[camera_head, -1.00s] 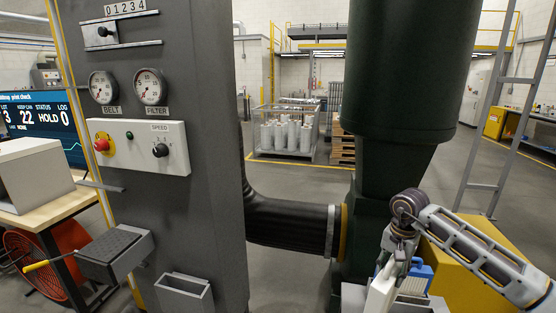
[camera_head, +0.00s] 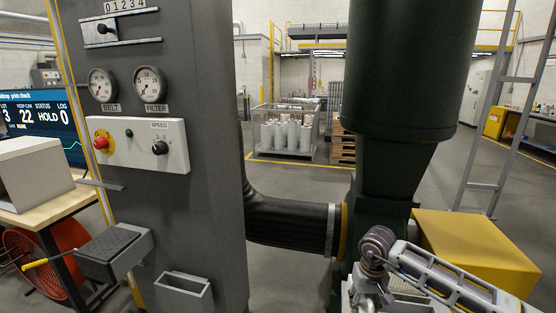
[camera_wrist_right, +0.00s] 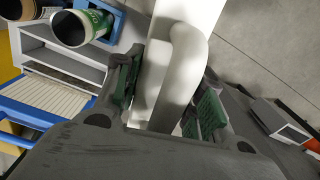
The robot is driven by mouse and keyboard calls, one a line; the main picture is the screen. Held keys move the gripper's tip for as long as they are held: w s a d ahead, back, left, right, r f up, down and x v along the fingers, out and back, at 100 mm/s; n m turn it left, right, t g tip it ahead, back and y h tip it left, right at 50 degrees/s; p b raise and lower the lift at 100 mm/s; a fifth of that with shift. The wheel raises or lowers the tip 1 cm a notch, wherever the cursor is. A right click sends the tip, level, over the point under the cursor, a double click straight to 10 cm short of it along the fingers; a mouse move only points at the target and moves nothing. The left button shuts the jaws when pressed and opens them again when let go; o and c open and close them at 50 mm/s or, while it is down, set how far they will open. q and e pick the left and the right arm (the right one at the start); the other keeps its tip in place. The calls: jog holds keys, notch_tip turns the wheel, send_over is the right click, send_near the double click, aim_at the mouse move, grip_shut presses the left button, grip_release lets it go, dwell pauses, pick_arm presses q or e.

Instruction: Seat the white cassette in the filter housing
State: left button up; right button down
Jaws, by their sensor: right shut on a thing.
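My right gripper (camera_head: 368,292) is low at the bottom of the head view, in front of the dark green unit's base (camera_head: 383,222). In the right wrist view its green-padded fingers (camera_wrist_right: 162,95) are shut on a white piece with a rounded bend, the white cassette (camera_wrist_right: 183,65). The cassette's far end runs out of the top of the wrist view. In the head view the cassette is mostly hidden by the gripper and the frame's edge. I cannot make out the filter housing's opening or whether the cassette touches it. My left gripper is not in view.
A blue-framed pleated filter (camera_wrist_right: 45,98), a grey slotted rack (camera_wrist_right: 62,58) and a green can (camera_wrist_right: 85,25) lie left in the wrist view. A yellow box (camera_head: 475,250) stands behind my right arm. A black duct (camera_head: 290,225) joins the grey panel (camera_head: 205,120) to the green unit.

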jog(key=s+a+f, duration=0.2)
jog(key=s+f, duration=0.1)
jog(key=f, duration=0.1)
jog(key=shift+s+a+f+n+b, duration=0.15)
jog(key=shift+a+f+n+b, duration=0.15)
jog(key=shift+a, duration=0.1)
dwell(2.2)
jog(key=shift+s, duration=0.1)
dwell(0.6)
